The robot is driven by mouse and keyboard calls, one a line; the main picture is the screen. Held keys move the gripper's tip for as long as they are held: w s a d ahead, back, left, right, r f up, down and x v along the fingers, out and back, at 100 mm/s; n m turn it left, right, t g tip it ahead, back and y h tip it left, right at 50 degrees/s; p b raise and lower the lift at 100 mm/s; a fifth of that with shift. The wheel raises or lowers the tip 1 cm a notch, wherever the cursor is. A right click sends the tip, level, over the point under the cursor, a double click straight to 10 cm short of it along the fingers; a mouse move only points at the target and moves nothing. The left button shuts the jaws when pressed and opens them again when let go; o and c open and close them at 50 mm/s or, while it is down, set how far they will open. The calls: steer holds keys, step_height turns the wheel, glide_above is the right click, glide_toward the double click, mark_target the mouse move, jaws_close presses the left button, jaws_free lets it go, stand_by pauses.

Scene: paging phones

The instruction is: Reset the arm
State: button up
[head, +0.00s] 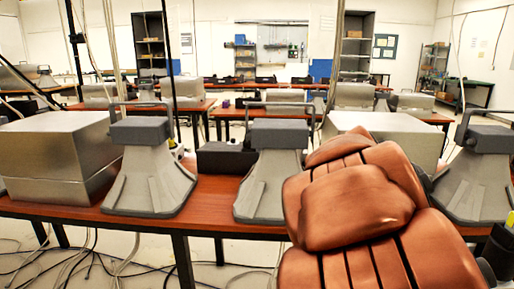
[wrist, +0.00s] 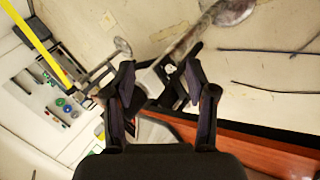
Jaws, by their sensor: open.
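My gripper (wrist: 160,84) is in the wrist view, with its two dark fingers apart and nothing held between them. Beyond the fingers are a blurred grey and black object (wrist: 155,78) and the pale floor. I cannot tell how far away that object is. I cannot make out the gripper in the head view. There a large copper-brown padded shape fills the lower right foreground; I cannot tell whether it is part of my arm.
A brown table (head: 215,205) crosses the head view. On it stand a metal box (head: 55,155) and grey flared stands, one at left (head: 150,175) and one near the middle (head: 270,180). Cables (head: 75,265) lie on the floor. A table edge (wrist: 250,150) shows in the wrist view.

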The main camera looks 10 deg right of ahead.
steer(key=s+a+r+n+t+y+p, duration=0.1)
steer(key=s+a+r+n+y+p, duration=0.2)
steer(key=a+p, duration=0.7)
steer(key=s+a+r+n+t+y+p, duration=0.1)
steer(key=s+a+r+n+y+p, duration=0.2)
steer(key=s+a+r+n+p, duration=0.3)
steer(key=a+r+p, duration=0.2)
steer(key=a+p, duration=0.2)
steer(key=shift+s+a+r+n, duration=0.15)
steer(key=shift+s+a+n, duration=0.05)
steer(key=shift+a+n, duration=0.1)
